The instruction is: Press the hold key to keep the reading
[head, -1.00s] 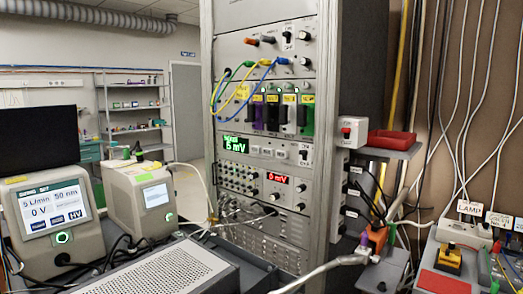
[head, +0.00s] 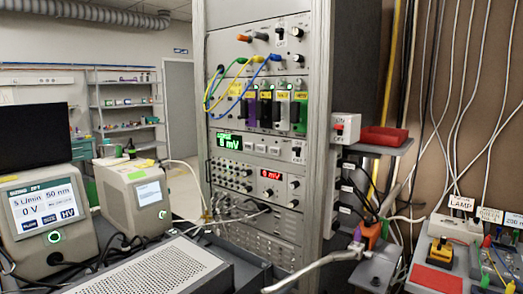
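The tall grey instrument rack (head: 318,120) stands in the middle of the head view. A module in it has a green display (head: 229,141) reading in mV; its digit looks like a 6. Right of that display is a row of small pale keys (head: 262,149), with a toggle switch (head: 298,151) at the row's end. The labels on the keys are too small to read, so I cannot tell which is the hold key. Below, a red display (head: 270,175) also shows mV. My gripper is not in view.
Yellow, green and blue leads hang across the upper panels. An ON/OFF switch box (head: 345,128) and a red tray (head: 384,138) sit right of the rack. A perforated metal case (head: 165,266) and two screened instruments (head: 45,212) fill the front left.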

